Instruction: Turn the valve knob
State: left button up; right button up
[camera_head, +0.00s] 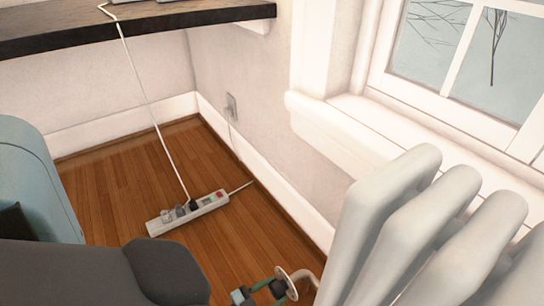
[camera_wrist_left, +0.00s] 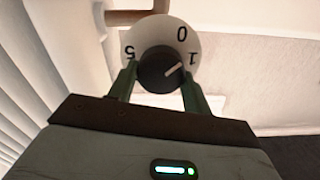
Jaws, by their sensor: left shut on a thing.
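The valve knob (camera_wrist_left: 160,68) is a round dark knob with a pale pointer line, set on a white dial (camera_wrist_left: 157,33) marked 0, 1 and 5. In the left wrist view the pointer line aims up and right, near the 1. My left gripper (camera_wrist_left: 160,80) has one green finger on each side of the knob and is shut on it. In the head view my left gripper (camera_head: 262,291) is at the bottom edge, beside the white dial (camera_head: 287,284). The knob itself is mostly hidden there. My right gripper is not in view.
A white radiator (camera_head: 400,225) stands just right of the dial, under a window sill (camera_head: 400,140). A power strip (camera_head: 188,213) with a white cable lies on the wooden floor (camera_head: 120,190). A dark shelf (camera_head: 150,22) is at the upper left.

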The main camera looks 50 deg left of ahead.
pick_arm(q)
jog(key=m+b, duration=0.1)
jog(key=m, duration=0.5)
jog(key=shift+s+d+f+b, duration=0.1)
jog(key=shift+d+f+b, duration=0.05)
jog(key=shift+b, duration=0.2)
jog(key=m, duration=0.4)
jog(key=shift+f, duration=0.1)
jog(key=m, duration=0.3)
jog(key=shift+m, duration=0.3)
jog(key=m, duration=0.3)
jog(key=shift+f+m, duration=0.15)
jog(key=shift+m, duration=0.15)
jog(key=m, duration=0.3)
jog(key=shift+m, duration=0.3)
jog(key=m, duration=0.6)
jog(key=shift+f, duration=0.2)
jog(key=shift+m, duration=0.3)
jog(key=o, duration=1)
jog(key=shift+c, duration=0.2)
